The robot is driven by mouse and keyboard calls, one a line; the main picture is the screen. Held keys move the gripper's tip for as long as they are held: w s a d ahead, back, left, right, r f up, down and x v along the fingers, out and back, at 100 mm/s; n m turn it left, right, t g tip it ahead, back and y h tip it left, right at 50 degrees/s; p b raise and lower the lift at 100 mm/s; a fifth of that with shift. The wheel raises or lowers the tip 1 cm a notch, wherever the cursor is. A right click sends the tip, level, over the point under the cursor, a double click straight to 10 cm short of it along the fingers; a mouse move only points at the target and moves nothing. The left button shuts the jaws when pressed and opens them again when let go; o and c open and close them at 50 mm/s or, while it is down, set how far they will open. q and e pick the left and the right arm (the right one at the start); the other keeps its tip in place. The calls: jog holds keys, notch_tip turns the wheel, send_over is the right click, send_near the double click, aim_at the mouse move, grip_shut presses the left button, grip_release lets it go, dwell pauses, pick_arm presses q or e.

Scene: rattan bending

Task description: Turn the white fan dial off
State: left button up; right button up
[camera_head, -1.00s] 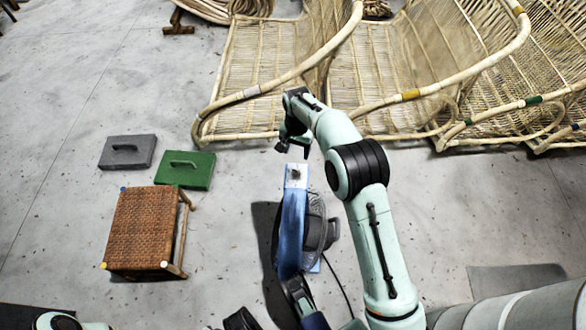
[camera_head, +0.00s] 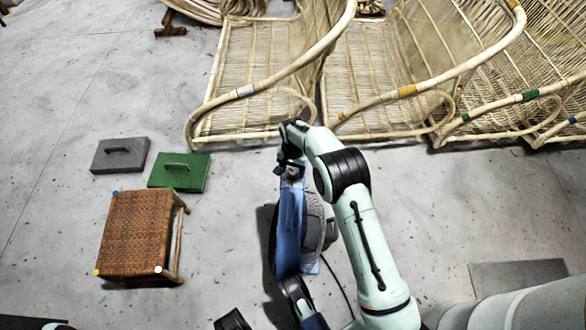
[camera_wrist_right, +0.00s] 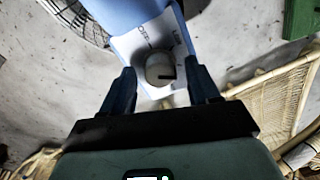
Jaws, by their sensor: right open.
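The blue fan (camera_head: 288,232) stands on the floor below my right arm, its round grille facing right. In the right wrist view, its white panel (camera_wrist_right: 125,44) carries a pale round dial (camera_wrist_right: 160,66) with a dark pointer mark and small lettering around it. My right gripper (camera_head: 290,172) is over the fan's top end and largely hides the panel in the head view. In the wrist view, its open fingers (camera_wrist_right: 162,84) are on either side of the dial, with visible gaps; contact is not visible.
A woven stool (camera_head: 136,235), a green case (camera_head: 180,172) and a grey case (camera_head: 120,155) are on the floor to the left. Rattan chair frames (camera_head: 260,110) fill the back and right. Bare floor lies between the cases and fan. A dark cable trails right of the fan.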

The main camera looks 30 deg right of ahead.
jog(key=c, duration=1)
jog(key=shift+c, duration=0.2)
